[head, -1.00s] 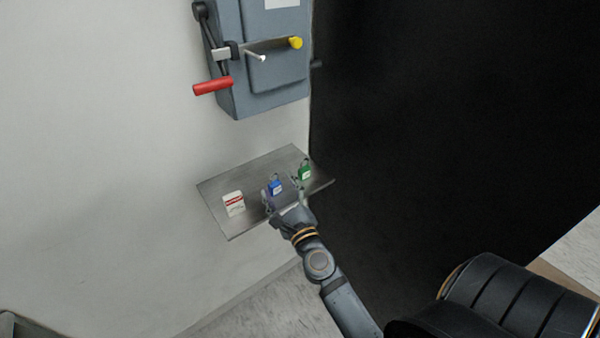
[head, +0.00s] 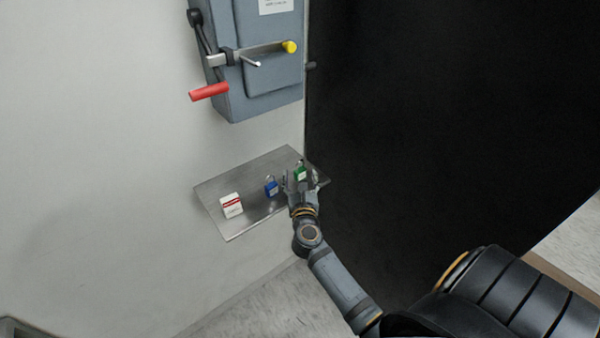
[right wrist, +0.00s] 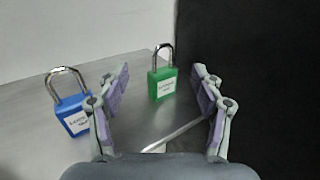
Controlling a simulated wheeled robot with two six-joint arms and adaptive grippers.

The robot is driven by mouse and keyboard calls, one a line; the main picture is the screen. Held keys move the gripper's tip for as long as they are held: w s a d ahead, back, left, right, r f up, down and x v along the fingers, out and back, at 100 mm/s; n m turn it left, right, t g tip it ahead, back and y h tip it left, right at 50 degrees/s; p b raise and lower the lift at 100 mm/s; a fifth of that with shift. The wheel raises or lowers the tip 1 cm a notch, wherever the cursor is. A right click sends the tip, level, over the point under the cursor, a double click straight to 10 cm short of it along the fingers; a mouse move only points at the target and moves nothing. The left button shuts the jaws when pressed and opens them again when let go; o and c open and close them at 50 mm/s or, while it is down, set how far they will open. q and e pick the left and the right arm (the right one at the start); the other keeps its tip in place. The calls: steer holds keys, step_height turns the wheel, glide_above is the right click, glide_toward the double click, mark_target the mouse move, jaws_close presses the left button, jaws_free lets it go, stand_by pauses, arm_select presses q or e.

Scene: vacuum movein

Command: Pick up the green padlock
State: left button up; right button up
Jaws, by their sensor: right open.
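The green padlock (head: 300,173) stands upright on the metal shelf (head: 224,221), near its right end. In the right wrist view the green padlock (right wrist: 162,83) shows its white label and steel shackle, between the fingers and a little beyond the tips. My right gripper (head: 301,180) is open and empty, just in front of the green padlock. In the right wrist view its fingers (right wrist: 161,88) are spread wide, with clear space between them. My left gripper is in neither current view.
A blue padlock (head: 270,187) stands left of the green one, close to the left finger in the right wrist view (right wrist: 73,114). A white and red tag (head: 231,205) is farther left. A grey switch box (head: 262,85) with a red handle (head: 209,92) hangs above. A black panel (head: 430,130) is right.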

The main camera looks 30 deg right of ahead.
mark_target(301, 170)
steer(key=x, duration=0.4)
steer(key=shift+w+d+f+p, duration=0.15)
steer(key=shift+d+f+p, duration=0.2)
steer(key=shift+f, duration=0.05)
steer(key=shift+a+r, duration=0.1)
steer(key=shift+a, duration=0.05)
steer(key=shift+c, duration=1.3)
steer(key=c, duration=1)
steer(key=shift+r, duration=0.25)
steer(key=r+p, duration=0.2)
steer(key=p, duration=0.1)
steer(key=r+p, duration=0.1)
steer(key=r, duration=0.1)
steer(key=shift+s+r+p, duration=0.1)
steer(key=shift+s+p, duration=0.2)
steer(key=shift+p, duration=0.05)
steer(key=s+a+r+p, duration=0.6)
steer(key=s+r, duration=0.2)
steer(key=s, duration=0.4)
